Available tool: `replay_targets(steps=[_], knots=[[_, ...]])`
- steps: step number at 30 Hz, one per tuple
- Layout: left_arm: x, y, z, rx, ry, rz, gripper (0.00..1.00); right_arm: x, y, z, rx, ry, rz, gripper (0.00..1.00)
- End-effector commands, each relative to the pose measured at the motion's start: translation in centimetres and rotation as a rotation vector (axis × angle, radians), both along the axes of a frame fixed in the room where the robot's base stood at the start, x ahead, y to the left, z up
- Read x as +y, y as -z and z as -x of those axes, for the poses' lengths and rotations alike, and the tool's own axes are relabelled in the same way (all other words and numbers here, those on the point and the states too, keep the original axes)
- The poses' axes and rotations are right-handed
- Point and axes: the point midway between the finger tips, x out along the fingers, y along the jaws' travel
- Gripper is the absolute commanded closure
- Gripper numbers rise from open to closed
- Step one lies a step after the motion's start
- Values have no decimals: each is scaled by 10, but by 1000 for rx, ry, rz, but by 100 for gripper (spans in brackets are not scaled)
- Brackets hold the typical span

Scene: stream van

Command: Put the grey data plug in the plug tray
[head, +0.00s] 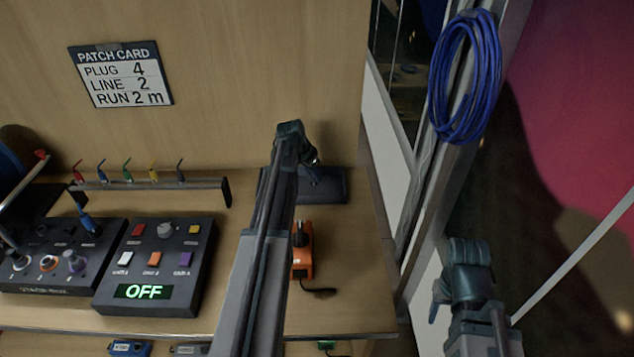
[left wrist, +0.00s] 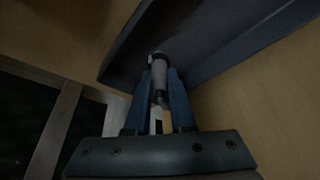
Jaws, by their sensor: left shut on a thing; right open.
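My left gripper (head: 313,170) is shut on a grey cylindrical plug, which shows between its blue fingers in the left wrist view (left wrist: 160,76). In the head view the plug is mostly hidden by my wrist. The dark plug tray (head: 335,190) lies at the back right of the counter, partly behind my left arm. My left gripper is over this tray, and the tray also shows beyond the plug tip in the left wrist view (left wrist: 215,45). I cannot tell whether the plug touches it. My right gripper (head: 436,300) is open and empty at right, away from the counter.
An orange tool (head: 302,255) with a black lead lies in front of the tray. A control box (head: 155,268) reading OFF, a stage box (head: 60,255) and a rack of coloured leads (head: 150,185) stand left. A blue cable coil (head: 465,80) hangs at right.

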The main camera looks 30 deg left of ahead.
Motion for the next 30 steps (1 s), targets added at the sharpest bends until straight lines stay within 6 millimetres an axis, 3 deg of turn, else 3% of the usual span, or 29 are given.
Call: replay_targets(steps=[4, 12, 25, 26, 30], knots=[[-5, 2, -13, 0, 3, 0, 100, 0, 2, 0, 0, 0, 0, 50], [-5, 38, -11, 0, 1, 0, 100, 0, 38, 0, 0, 0, 0, 50], [-5, 41, -11, 0, 1, 0, 100, 0, 41, 0, 0, 0, 0, 50], [-5, 40, -11, 0, 1, 0, 76, 0, 40, 0, 0, 0, 0, 50], [-5, 39, -11, 0, 1, 0, 51, 0, 39, 0, 0, 0, 0, 50]])
